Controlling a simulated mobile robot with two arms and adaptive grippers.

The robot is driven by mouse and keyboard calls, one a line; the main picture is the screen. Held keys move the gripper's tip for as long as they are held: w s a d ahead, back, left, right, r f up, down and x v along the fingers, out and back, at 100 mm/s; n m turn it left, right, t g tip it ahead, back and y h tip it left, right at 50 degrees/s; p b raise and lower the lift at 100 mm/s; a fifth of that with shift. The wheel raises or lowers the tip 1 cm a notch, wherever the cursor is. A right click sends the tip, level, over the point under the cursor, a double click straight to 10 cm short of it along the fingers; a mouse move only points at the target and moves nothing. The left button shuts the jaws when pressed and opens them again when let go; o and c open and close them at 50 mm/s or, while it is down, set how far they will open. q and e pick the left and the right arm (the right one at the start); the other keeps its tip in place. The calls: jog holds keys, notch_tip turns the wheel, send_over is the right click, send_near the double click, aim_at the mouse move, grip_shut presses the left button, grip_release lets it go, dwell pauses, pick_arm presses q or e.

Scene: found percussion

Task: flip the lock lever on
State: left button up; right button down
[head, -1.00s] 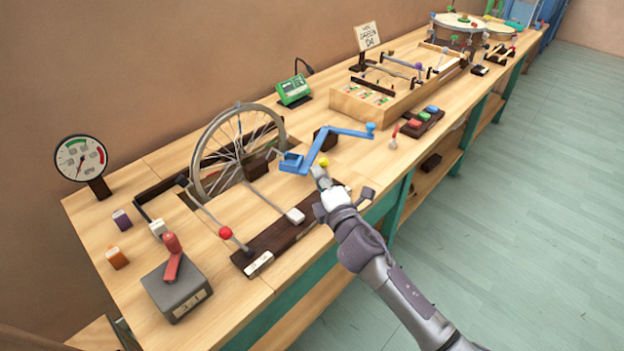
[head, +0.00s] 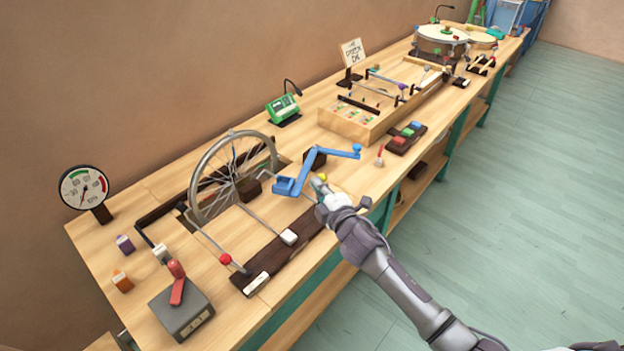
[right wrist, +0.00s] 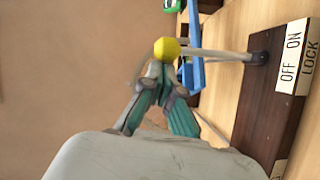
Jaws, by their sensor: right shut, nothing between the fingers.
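The lock lever is a grey rod with a yellow knob (head: 323,178); the knob also shows in the right wrist view (right wrist: 167,48). Its rod (right wrist: 228,55) stands out from a dark board beside the white OFF / ON / LOCK label (right wrist: 294,58). I cannot tell clearly which side the lever leans to. My right gripper (head: 319,185) is shut and empty, its fingertips close by the knob. In the right wrist view the fingertips (right wrist: 163,80) are just below the knob; whether they touch it is unclear. My left gripper is not in view.
A blue crank (head: 310,170) is close beyond the right gripper. A spoked wheel (head: 232,180), a red-knobbed lever (head: 226,259) and a red-handled grey box (head: 182,312) stand to the left. A wooden tray (head: 350,123) is farther back. The floor at right is clear.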

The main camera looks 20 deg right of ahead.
jog(key=shift+w+d+r+m+g+p, duration=0.3)
jog(key=shift+w+d+r+m+p, duration=0.25)
jog(key=shift+p, duration=0.65)
jog(key=shift+w+d+m+p, duration=0.1)
jog(key=shift+d+m+p, duration=0.25)
jog(key=shift+d, duration=0.15)
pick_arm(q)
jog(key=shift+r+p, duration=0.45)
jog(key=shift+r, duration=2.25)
pick_arm(e)
jog(key=shift+w+d+f+m+g, duration=0.3)
jog(key=shift+w+d, duration=0.3)
jog(key=shift+d, duration=0.15)
jog(key=shift+d, duration=0.1)
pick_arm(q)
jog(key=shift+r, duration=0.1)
pick_arm(e)
jog(key=shift+r, duration=0.1)
